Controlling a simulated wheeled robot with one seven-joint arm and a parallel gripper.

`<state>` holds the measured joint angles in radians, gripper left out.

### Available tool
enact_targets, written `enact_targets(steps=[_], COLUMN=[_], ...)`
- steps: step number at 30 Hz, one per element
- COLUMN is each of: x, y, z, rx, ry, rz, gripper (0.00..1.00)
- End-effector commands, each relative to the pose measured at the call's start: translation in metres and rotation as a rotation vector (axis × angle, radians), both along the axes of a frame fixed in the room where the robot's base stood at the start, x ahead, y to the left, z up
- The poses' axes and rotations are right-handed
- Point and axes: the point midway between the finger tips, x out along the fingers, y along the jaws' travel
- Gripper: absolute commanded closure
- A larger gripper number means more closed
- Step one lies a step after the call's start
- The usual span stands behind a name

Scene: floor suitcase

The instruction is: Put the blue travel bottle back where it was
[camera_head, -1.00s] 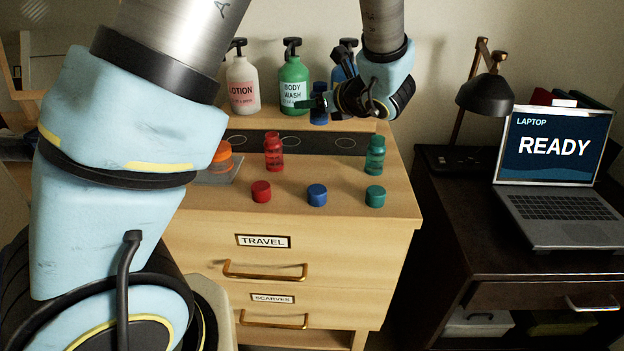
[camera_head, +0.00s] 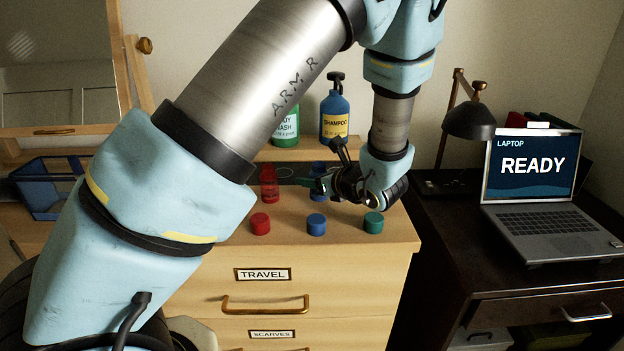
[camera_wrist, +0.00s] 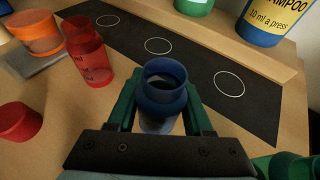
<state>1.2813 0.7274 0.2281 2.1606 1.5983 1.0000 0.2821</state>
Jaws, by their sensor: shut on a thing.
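The blue travel bottle (camera_head: 317,193) is uncapped and upright between my gripper's fingers (camera_head: 322,184). In the wrist view the shut fingers (camera_wrist: 160,112) flank the bottle (camera_wrist: 163,76), and its open neck faces the camera. It is in row with the red bottle (camera_head: 269,184), just in front of the black strip (camera_wrist: 185,62) with white circles. I cannot tell whether its base touches the dresser top. The blue cap (camera_head: 316,225) lies in front of it, between the red cap (camera_head: 260,224) and the green cap (camera_head: 373,223).
Behind the strip, a raised shelf (camera_head: 292,153) holds the blue shampoo pump (camera_head: 335,117) and the green body wash (camera_head: 287,127). An orange jar (camera_wrist: 36,34) stands left of the red bottle. A green item (camera_wrist: 285,166) is close at the gripper's lower right. A laptop (camera_head: 540,190) is on the dark desk.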

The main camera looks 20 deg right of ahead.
Motion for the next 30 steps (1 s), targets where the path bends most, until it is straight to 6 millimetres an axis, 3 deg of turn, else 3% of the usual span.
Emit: enact_targets(steps=[13,14,21,30], x=[0.0002,0.0001,0.0001,0.0002], y=[-0.0002,-0.0003,-0.0003,-0.0003], z=[-0.0088,-0.0079,-0.0072,-0.0045], rx=[-0.002,-0.002,-0.002,-0.002], ry=[-0.002,-0.001,-0.001,-0.001], rz=[0.000,0.000,0.000,0.000], gripper=[1.00,0.47,0.20,0.19])
